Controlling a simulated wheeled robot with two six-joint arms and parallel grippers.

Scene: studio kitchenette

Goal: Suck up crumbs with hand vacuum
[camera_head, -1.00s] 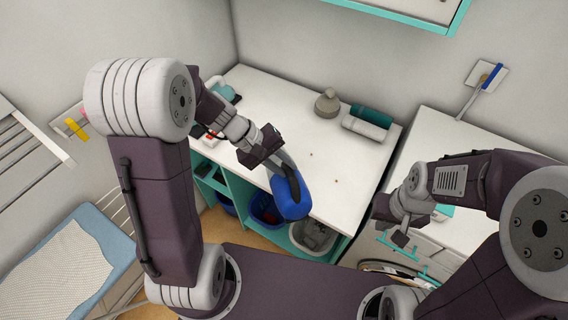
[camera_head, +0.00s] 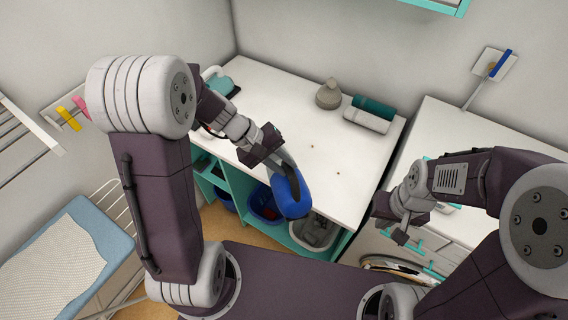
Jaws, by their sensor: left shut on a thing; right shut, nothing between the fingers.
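My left gripper (camera_head: 264,148) is shut on the blue hand vacuum (camera_head: 292,196) and holds it over the front edge of the white counter (camera_head: 285,98). The vacuum's blue body points down and toward me; its grey part is partly hidden at the gripper. Two small brown crumbs lie on the counter, one near the middle (camera_head: 312,146) and one further right (camera_head: 337,172), both apart from the vacuum. My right gripper (camera_head: 402,232) is shut and empty, in front of the white appliance at the right.
A teal-handled item (camera_head: 222,84) is at the back left. Bins (camera_head: 266,204) sit below the counter. The counter's middle is clear apart from the crumbs.

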